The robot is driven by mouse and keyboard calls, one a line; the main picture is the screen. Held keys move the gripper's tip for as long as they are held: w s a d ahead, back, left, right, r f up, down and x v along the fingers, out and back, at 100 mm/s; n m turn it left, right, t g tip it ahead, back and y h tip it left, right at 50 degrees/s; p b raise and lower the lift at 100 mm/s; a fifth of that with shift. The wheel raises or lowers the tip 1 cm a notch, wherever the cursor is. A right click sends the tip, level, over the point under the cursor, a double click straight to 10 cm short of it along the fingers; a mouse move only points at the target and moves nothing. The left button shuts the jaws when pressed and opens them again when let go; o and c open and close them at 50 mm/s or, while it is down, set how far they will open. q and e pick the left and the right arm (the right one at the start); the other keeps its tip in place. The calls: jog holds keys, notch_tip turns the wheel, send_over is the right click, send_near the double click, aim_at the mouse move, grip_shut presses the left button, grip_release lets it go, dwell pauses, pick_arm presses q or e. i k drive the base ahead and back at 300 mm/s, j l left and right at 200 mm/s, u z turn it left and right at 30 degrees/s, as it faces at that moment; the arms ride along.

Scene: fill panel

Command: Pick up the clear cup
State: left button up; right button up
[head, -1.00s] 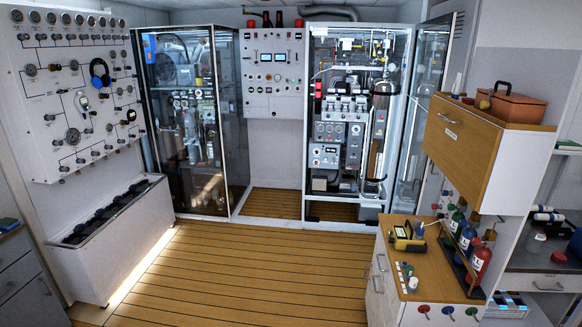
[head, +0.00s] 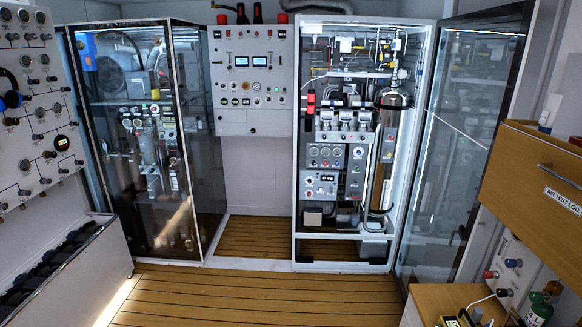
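I cannot make out a clear cup anywhere in the head view; at this distance a small transparent thing is too hard to tell. Neither of my grippers is in view.
An open cabinet (head: 301,240) stands ahead, its glass door (head: 470,150) swung out right. A closed glass cabinet (head: 203,215) is left of it. A control panel (head: 252,115) hangs between. Wooden counter (head: 432,302) is at lower right. The plank floor (head: 250,300) is clear.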

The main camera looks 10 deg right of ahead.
aim_at(355, 220)
jog(key=i+z, duration=0.15)
jog(key=i, duration=0.95)
jog(key=i+z, duration=0.15)
jog(key=i, duration=0.9)
